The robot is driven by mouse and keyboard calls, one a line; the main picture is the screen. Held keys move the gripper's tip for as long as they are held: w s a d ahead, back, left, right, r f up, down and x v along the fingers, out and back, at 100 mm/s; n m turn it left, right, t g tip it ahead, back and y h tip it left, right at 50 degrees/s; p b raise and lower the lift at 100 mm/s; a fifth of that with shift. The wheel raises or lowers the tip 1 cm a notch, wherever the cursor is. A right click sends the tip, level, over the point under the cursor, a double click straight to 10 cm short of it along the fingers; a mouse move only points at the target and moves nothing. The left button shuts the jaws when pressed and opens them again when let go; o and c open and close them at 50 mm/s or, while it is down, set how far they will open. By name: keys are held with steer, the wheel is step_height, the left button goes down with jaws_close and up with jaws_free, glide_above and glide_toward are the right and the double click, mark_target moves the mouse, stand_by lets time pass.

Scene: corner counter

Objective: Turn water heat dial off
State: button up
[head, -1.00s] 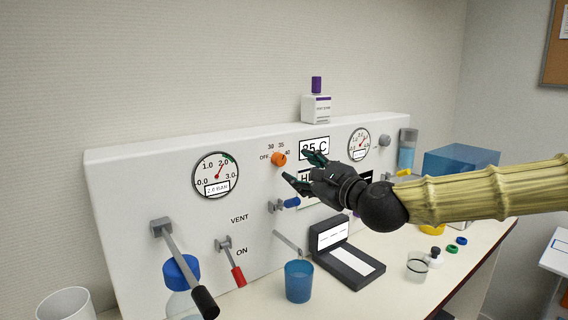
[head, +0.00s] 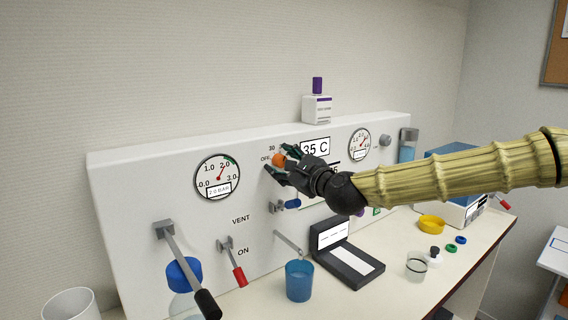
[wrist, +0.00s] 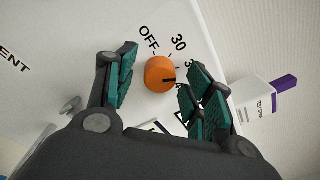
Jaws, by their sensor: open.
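The orange heat dial (head: 279,160) is on the white panel, with OFF, 30 and further marks around it. In the wrist view the dial (wrist: 160,74) shows whole, and its dark pointer line is turned away from OFF, toward the higher numbers. My gripper (head: 279,161) is open at the dial, with green-padded fingers on either side of it. In the wrist view the fingers of my gripper (wrist: 160,85) stand apart from the dial; contact is not visible.
A blue-handled valve (head: 291,204) sits just below the dial. A round gauge (head: 217,177) is left of it, and a purple-capped bottle (head: 318,108) stands on the panel top. A blue cup (head: 299,281) and a black open case (head: 346,252) are on the counter below.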

steer(key=c, duration=1)
steer(key=shift+f+n+b, duration=0.1)
steer(key=shift+n+b, duration=0.2)
steer(key=n+b, duration=0.2)
steer(key=shift+f+n, duration=0.1)
steer(key=shift+n, duration=0.3)
steer(key=n+b, duration=0.4)
steer(key=n, duration=0.2)
steer(key=n+b, duration=0.2)
steer(key=n, duration=0.4)
steer(key=shift+f+y, duration=0.1)
steer(key=shift+y, duration=0.3)
steer(key=n+b, duration=0.1)
steer(key=n, duration=0.4)
steer(key=shift+b, duration=0.4)
